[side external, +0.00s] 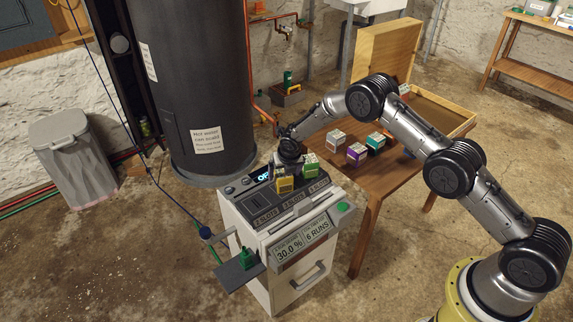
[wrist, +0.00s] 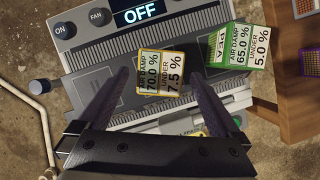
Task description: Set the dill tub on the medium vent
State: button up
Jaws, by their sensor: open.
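A yellow-edged tub (wrist: 162,74) sits on the grey top of the white machine, between my gripper's fingertips (wrist: 160,76). Its label reads air damp 70.0 %, under 7.5 %. It also shows in the side view (side external: 284,186). A green tub (wrist: 239,45) marked PEA, 65.0 % and 5.0 %, stands to its right on the same top, and in the side view (side external: 310,167). I cannot read the word dill on any tub. Slotted vents (wrist: 95,62) lie on the machine's top, with slot labels (side external: 294,206) along the front. My gripper is open, its fingers on either side of the yellow tub.
The machine's display (wrist: 142,14) reads OFF. Its front panel (side external: 301,243) shows 30.0 % and 6 RUNS. A wooden table (side external: 384,180) behind holds white (side external: 336,138), purple (side external: 356,153) and teal (side external: 376,140) tubs. A dark cylinder (side external: 195,80) stands close on the left.

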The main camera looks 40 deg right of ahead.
jog(key=v, duration=0.7)
jog(key=shift+s+r, duration=0.15)
jog(key=shift+r, duration=0.1)
jog(key=shift+r, duration=0.1)
jog(key=s+d+r+m, duration=0.1)
jog(key=s+r+m, duration=0.4)
jog(key=r, duration=0.5)
jog(key=s+d+r+m, duration=0.1)
jog(key=s+r+m, duration=0.4)
jog(key=r, duration=0.4)
jog(key=s+r+m+t, duration=0.1)
jog(key=s+r+m, duration=0.85)
jog(key=s, duration=0.35)
jog(key=s+m+y, duration=0.1)
jog(key=s+m, duration=1.1)
jog(key=s, duration=0.9)
jog(key=shift+s+a+t+y, duration=0.15)
jog(key=shift+a+t+y, duration=0.15)
jog(key=shift+r, duration=0.2)
jog(key=shift+c, duration=0.3)
